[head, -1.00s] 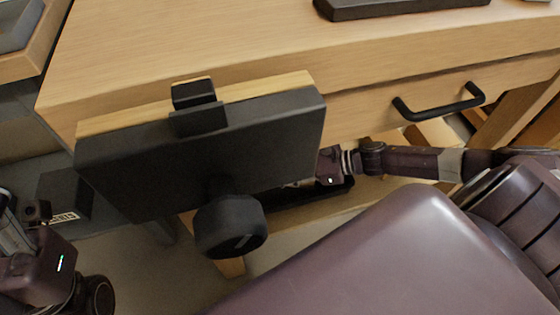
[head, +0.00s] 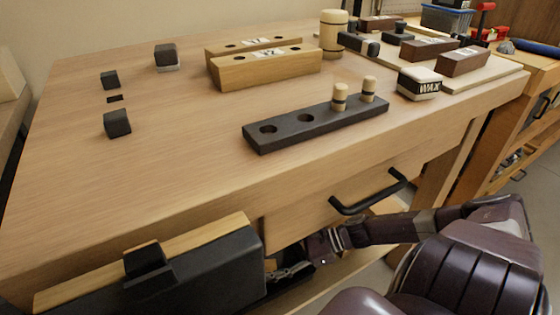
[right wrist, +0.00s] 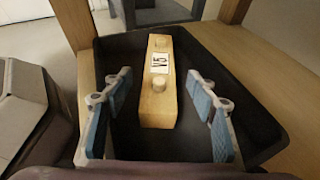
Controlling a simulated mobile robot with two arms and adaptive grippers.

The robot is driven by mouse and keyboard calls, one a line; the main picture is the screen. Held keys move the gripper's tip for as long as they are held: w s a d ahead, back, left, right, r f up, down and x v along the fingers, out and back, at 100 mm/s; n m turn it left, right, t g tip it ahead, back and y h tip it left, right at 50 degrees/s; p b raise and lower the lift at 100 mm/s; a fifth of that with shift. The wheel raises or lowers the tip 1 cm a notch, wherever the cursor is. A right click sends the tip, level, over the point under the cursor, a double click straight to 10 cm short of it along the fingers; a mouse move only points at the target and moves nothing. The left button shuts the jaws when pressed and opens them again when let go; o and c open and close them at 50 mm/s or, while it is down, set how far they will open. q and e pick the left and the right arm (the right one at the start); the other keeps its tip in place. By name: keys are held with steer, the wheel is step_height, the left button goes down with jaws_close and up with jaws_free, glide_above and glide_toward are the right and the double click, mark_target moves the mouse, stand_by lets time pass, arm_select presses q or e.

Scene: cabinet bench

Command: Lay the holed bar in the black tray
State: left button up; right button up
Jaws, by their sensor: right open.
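In the right wrist view a black tray (right wrist: 252,108) holds a pale wooden bar (right wrist: 156,105) with a white label and two round raised pegs on top. My open right gripper (right wrist: 160,80) has one finger on each side of this bar, apart from it. In the head view my right gripper (head: 290,272) is low under the bench, partly hidden by the vise. On the bench top lie two wooden bars with dark holes, a front one (head: 265,72) and one behind (head: 240,46). A dark bar (head: 350,124) has two empty holes and two wooden pegs standing in it. My left gripper is out of view.
The black vise (head: 190,280) juts from the bench front, left of a drawer handle (head: 368,194). Several dark blocks stand at the back left. A wax block (head: 419,84), a wooden cylinder (head: 333,34) and a board with brown blocks are at the right. The front left bench top is clear.

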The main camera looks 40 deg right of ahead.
steer(key=shift+p+v, duration=0.55)
steer(key=shift+v, duration=1.25)
